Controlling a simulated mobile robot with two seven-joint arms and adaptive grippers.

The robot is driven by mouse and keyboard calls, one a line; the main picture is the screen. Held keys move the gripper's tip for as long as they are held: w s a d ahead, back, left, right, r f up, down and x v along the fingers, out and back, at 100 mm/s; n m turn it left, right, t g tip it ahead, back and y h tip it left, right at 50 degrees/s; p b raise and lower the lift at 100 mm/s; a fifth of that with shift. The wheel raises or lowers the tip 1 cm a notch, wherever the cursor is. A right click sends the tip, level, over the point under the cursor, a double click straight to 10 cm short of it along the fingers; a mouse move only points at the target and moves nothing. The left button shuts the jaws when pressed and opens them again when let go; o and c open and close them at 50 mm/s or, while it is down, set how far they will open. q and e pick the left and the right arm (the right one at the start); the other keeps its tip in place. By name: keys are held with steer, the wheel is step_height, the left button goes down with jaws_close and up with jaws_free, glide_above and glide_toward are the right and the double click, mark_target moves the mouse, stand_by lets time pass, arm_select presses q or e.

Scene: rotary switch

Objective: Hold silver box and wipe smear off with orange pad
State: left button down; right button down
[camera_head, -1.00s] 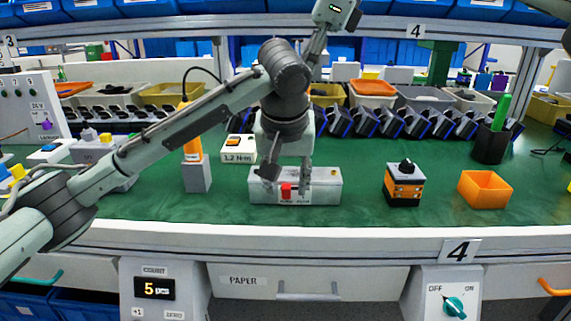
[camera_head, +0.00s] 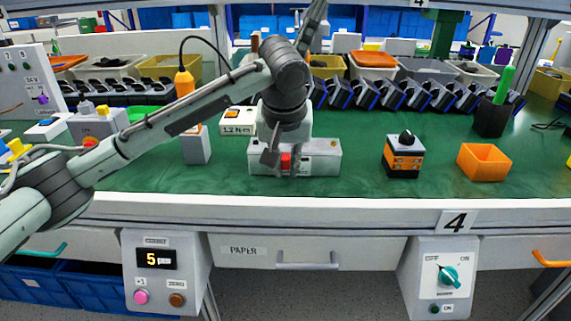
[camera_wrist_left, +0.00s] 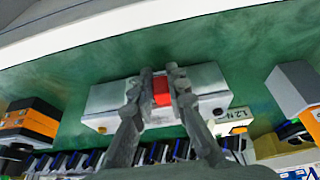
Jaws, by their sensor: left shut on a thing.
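The silver box (camera_head: 322,158) lies on the green bench top. A small red block (camera_head: 285,161) sits at the middle of its near side. My left gripper (camera_head: 284,162) reaches down over the box and is shut on the red block. In the left wrist view the two fingers (camera_wrist_left: 162,88) stand on either side of the red block (camera_wrist_left: 162,92), in front of the silver box (camera_wrist_left: 208,78). I see no smear, and I cannot make out an orange pad. My right gripper is not in view.
A black and orange block with a knob (camera_head: 404,160) and an open orange box (camera_head: 484,162) stand to the right. A grey block (camera_head: 196,148) and a 1.2 N·m box (camera_head: 237,121) are to the left. Bench top (camera_head: 360,180) beside the silver box is clear.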

mark_target(314, 146)
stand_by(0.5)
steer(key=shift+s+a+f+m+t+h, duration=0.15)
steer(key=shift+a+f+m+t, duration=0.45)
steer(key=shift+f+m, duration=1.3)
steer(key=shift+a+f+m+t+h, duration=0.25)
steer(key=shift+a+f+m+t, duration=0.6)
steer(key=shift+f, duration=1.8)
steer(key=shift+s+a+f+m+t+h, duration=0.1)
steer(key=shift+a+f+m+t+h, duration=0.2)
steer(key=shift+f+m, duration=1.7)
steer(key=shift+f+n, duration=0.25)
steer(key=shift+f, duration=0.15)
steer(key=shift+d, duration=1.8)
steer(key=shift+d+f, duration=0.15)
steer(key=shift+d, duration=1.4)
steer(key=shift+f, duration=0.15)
